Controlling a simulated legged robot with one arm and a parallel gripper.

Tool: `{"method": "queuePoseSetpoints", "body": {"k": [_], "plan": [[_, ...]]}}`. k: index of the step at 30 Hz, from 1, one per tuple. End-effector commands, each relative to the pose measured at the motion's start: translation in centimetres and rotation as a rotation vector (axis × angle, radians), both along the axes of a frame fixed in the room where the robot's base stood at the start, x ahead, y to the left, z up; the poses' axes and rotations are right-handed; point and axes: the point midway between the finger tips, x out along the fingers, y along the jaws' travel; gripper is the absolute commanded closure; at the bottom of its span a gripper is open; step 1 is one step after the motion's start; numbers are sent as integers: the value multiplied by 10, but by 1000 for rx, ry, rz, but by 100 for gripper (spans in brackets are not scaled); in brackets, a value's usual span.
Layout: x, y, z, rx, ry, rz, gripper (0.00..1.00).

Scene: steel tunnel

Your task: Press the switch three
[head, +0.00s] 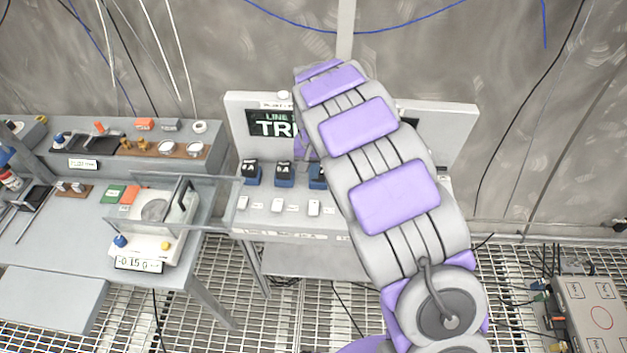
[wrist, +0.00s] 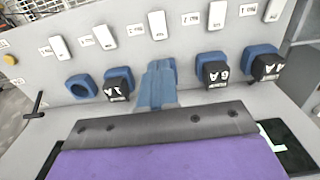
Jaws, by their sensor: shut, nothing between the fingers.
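A row of several white switches runs along the grey panel. In the head view three show left of my arm, the third from the left being a white switch (head: 314,208). In the wrist view, which shows the panel reversed, the middle white switch (wrist: 157,25) of the row is just beyond my fingertips. The small labels beside the switches are too blurred to read. My gripper (wrist: 160,72) is shut and empty, its blue fingers over the row of blue holders and pointing toward the middle switch, apart from it in the picture. My arm hides the gripper in the head view.
Blue holders with black tops (head: 284,174) stand behind the switches; one blue holder (wrist: 82,87) looks empty. A dark screen (head: 268,124) is on the upright back. A bench with a clear-shielded scale (head: 150,225) stands left. A grey box (head: 598,312) is at lower right.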

Motion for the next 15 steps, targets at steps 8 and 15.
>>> {"method": "queuePoseSetpoints", "body": {"k": [8,15], "plan": [[0,0,-41,-1,3,0,100],[1,0,-88,0,2,-1,100]]}}
